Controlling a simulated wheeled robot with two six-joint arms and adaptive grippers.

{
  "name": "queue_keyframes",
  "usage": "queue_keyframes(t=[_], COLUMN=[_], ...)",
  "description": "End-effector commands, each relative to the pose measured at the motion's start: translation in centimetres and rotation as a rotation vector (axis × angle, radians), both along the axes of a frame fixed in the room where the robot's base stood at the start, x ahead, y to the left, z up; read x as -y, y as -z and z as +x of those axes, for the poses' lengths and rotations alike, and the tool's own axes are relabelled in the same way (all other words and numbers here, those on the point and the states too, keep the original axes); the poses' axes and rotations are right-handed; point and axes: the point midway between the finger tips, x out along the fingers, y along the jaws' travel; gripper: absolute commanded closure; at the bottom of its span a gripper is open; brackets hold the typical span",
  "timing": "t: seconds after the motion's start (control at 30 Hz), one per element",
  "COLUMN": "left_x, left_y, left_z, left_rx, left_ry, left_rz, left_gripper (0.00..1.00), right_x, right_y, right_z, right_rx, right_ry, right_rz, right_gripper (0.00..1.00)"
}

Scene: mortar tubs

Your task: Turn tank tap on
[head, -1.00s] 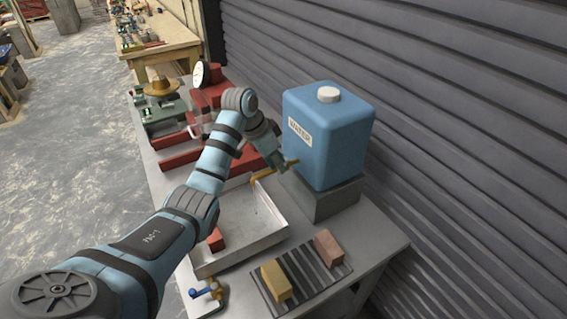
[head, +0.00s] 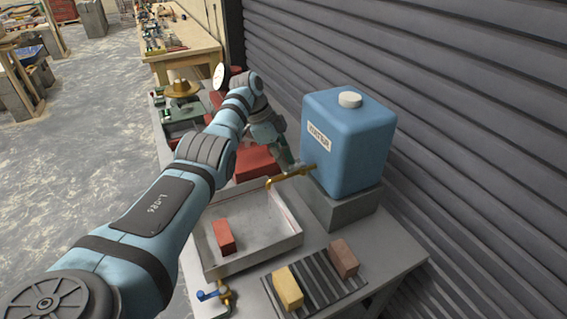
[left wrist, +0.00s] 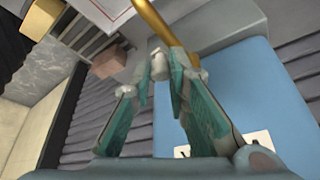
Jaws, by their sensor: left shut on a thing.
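The blue water tank (head: 347,145) with a white cap stands on a grey block at the right of the table. Its brass tap (head: 276,182) sticks out to the left from the tank's lower side, with the spout over the metal tray. My left gripper (head: 291,166) is at the tap, close to the tank's left side. In the left wrist view, its fingers (left wrist: 168,68) are nearly together beside the curved brass spout (left wrist: 152,22). They are shut on the tap's handle, which they mostly hide. The blue tank (left wrist: 245,95) fills the right of that view.
The metal tray (head: 285,243) below the tap holds a red brick (head: 223,236). A yellow brick (head: 287,287) and a brown brick (head: 343,259) lie on a ribbed rack in front. A blue-handled valve (head: 213,294) is at the front edge. A ribbed wall stands behind the tank.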

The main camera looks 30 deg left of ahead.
Motion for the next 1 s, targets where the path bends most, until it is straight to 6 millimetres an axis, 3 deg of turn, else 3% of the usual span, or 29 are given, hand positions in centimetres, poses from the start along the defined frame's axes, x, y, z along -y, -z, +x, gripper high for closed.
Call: queue_keyframes(t=[0.37, 0.4, 0.53, 0.83, 1.0], left_x=[0.1, 0.1, 0.0, -0.2, -1.2], left_y=[0.1, 0.1, 0.1, -0.3, -3.1], left_z=[0.0, 0.0, 0.0, -0.1, -0.4], left_rx=[-0.001, -0.002, -0.002, -0.001, 0.000], left_ry=[0.007, 0.006, 0.005, 0.004, 0.003], left_rz=[-0.001, -0.001, -0.001, 0.000, 0.000], left_gripper=[1.00, 0.82, 0.64, 0.64, 0.64], right_x=[0.0, 0.0, 0.0, 0.2, 0.1], right_y=[0.0, 0.0, 0.0, 0.0, 0.0], right_z=[0.0, 0.0, 0.0, 0.0, 0.0], right_rx=[0.000, 0.000, -0.001, -0.001, 0.000], right_ry=[0.000, 0.000, 0.000, -0.001, 0.000], right_rz=[0.000, 0.000, 0.000, -0.002, -0.001], right_gripper=[0.65, 0.65, 0.65, 0.65, 0.65])
